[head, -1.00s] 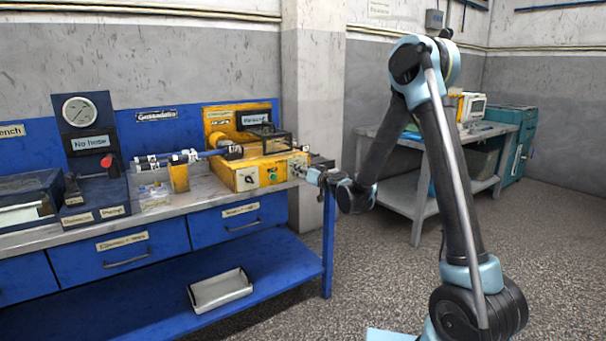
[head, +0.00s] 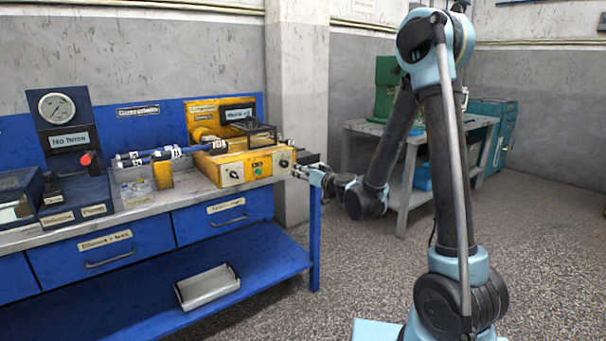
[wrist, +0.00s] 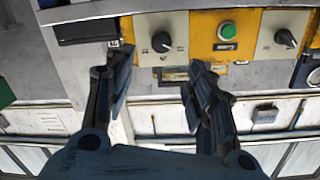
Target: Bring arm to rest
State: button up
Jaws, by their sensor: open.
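My gripper (head: 301,172) is open and empty at the right end of the blue workbench, in front of the yellow control unit (head: 232,167). In the wrist view my gripper (wrist: 158,68) has its two dark fingers spread apart with nothing between them. Beyond the fingertips, that view shows the yellow panel with a left knob (wrist: 161,42), a green button (wrist: 226,31) and a right knob (wrist: 285,38). My arm is bent, with its elbow raised high on the right side of the head view.
The blue workbench (head: 150,207) carries a pressure gauge stand (head: 65,140), dark boxes and blue cylinders (head: 150,156). A metal tray (head: 207,287) lies on its lower shelf. Behind my arm stands a grey table (head: 362,127) with a green machine (head: 386,88). The floor between them is clear.

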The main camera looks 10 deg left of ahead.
jog(key=s+d+r+g+h, duration=0.1)
jog(key=s+d+g+h, duration=0.1)
jog(key=s+d, duration=0.35)
jog(key=s+d+r+g+h, duration=0.1)
jog(key=s+d+g, duration=0.1)
jog(key=d, duration=0.7)
jog(key=s+d+f+m+g+h, duration=0.2)
jog(key=s+d+f+h, duration=0.1)
jog(key=s+d, duration=0.5)
jog(key=s+d+f+m+g+h, duration=0.1)
jog(key=s+d+f+h, duration=0.2)
jog(key=s+d, duration=0.6)
jog(key=s+d+f+m+g+h, duration=0.2)
jog(key=s+d+f, duration=0.3)
jog(key=s+d, duration=0.4)
jog(key=d+h, duration=0.1)
jog(key=d, duration=0.2)
jog(key=shift+s+f+m+g+h, duration=0.25)
jog(key=shift+f+m+g+h, duration=0.05)
jog(key=shift+f, duration=0.05)
jog(key=shift+a, duration=0.1)
jog(key=shift+w+f, duration=0.2)
jog(key=shift+w, duration=0.3)
